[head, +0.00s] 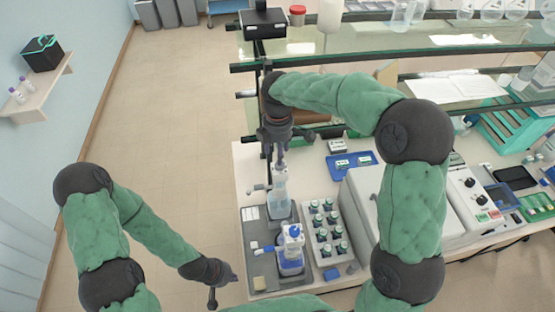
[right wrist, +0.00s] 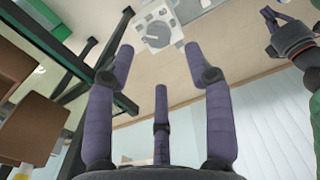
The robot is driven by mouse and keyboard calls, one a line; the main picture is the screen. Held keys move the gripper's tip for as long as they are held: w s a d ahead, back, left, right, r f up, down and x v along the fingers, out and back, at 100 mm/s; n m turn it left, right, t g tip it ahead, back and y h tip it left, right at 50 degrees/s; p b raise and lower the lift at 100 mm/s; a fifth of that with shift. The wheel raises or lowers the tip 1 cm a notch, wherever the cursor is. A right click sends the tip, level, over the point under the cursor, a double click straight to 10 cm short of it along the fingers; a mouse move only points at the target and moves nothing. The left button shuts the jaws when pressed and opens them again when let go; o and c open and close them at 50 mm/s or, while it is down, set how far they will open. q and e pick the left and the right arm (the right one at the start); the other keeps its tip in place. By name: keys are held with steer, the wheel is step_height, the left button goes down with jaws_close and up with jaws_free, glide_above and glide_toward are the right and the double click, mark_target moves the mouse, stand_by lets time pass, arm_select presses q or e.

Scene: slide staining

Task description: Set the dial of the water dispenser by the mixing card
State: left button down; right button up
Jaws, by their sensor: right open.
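My right gripper (head: 281,158) is open with its fingers pointing down above a clear bottle (head: 281,190) on the grey tray at the bench's left end. In the right wrist view its spread fingers (right wrist: 158,70) hold nothing. A pale panel with a round grey dial (right wrist: 157,35) shows beyond the fingertips, apart from them. I cannot tell which way the dial points. A white card (head: 251,213) lies on the tray; its print is too small to read. My left gripper (head: 226,284) is low beside the bench, over the floor, its fingers apart and empty.
A blue-filled bottle (head: 291,262) stands at the tray's front, beside a rack of several capped vials (head: 327,232). A blue mat (head: 352,163) lies behind. A glass shelf (head: 345,58) overhangs the bench. Floor at left is clear.

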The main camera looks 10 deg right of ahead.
step_height(320, 180, down, 6)
steer(key=shift+p, duration=0.35)
